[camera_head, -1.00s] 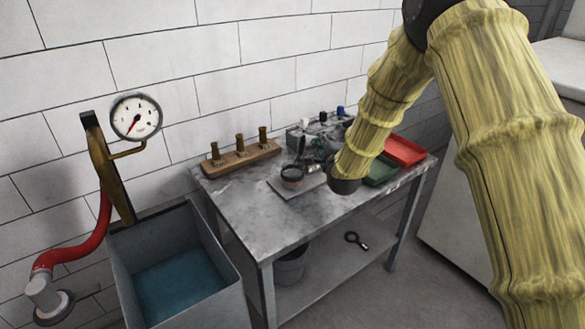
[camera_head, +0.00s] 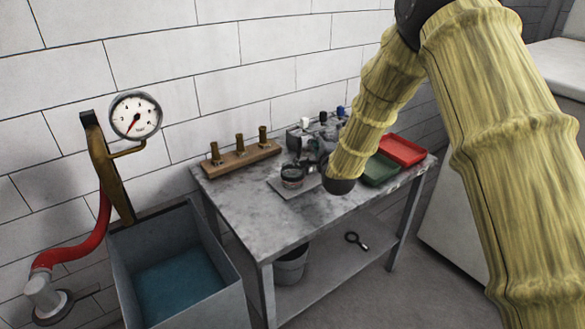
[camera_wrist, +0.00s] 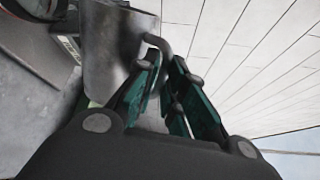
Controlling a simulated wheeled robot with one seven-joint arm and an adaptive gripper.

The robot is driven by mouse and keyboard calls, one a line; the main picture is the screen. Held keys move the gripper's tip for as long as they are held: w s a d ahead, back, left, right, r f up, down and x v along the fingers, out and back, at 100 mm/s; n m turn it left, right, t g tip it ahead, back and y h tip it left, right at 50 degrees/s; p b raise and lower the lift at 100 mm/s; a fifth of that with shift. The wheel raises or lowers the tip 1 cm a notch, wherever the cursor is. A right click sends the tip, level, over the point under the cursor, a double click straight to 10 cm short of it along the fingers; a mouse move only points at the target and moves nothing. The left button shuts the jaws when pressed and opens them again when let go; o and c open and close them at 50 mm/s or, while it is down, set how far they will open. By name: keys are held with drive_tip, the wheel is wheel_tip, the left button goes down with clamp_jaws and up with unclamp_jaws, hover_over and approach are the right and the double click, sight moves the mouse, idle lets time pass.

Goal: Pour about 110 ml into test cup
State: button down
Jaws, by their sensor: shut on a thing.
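The test cup (camera_head: 292,175), a small round vessel with a dark rim, stands on a flat grey plate (camera_head: 281,187) on the table. In the wrist view, my gripper (camera_wrist: 164,68) has its green-padded fingers shut on the handle of a grey metal jug (camera_wrist: 117,55). The jug is beside a dark round rim at the upper left, apparently the test cup. In the head view, my gripper is small, dark and partly hidden by my arm, just right of the cup. The jug's contents and the cup's liquid level cannot be seen.
A wooden block with brass fittings (camera_head: 239,158) stands along the wall. Green (camera_head: 381,170) and red (camera_head: 403,151) trays sit at the table's right. A gauge (camera_head: 136,116) and a water tank (camera_head: 182,280) are at left. The table's front left is clear.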

drive_tip(key=d+m, duration=0.1)
drive_tip(key=d+f+m+b, duration=0.1)
drive_tip(key=d+m, duration=0.1)
drive_tip(key=shift+w+d, duration=0.15)
drive_tip(key=shift+d, duration=0.05)
idle(0.5)
drive_tip(key=shift+f+m+b, duration=0.1)
drive_tip(key=shift+m+b, duration=0.2)
drive_tip(key=shift+b, duration=0.1)
drive_tip(key=shift+d+f+m+b, duration=0.1)
drive_tip(key=shift+d+m+b, duration=0.3)
drive_tip(key=shift+m+b, duration=0.2)
drive_tip(key=shift+y, duration=0.3)
drive_tip(key=shift+f+m+b, duration=0.25)
drive_tip(key=shift+m+b, duration=0.05)
drive_tip(key=shift+b, duration=0.15)
idle(1.1)
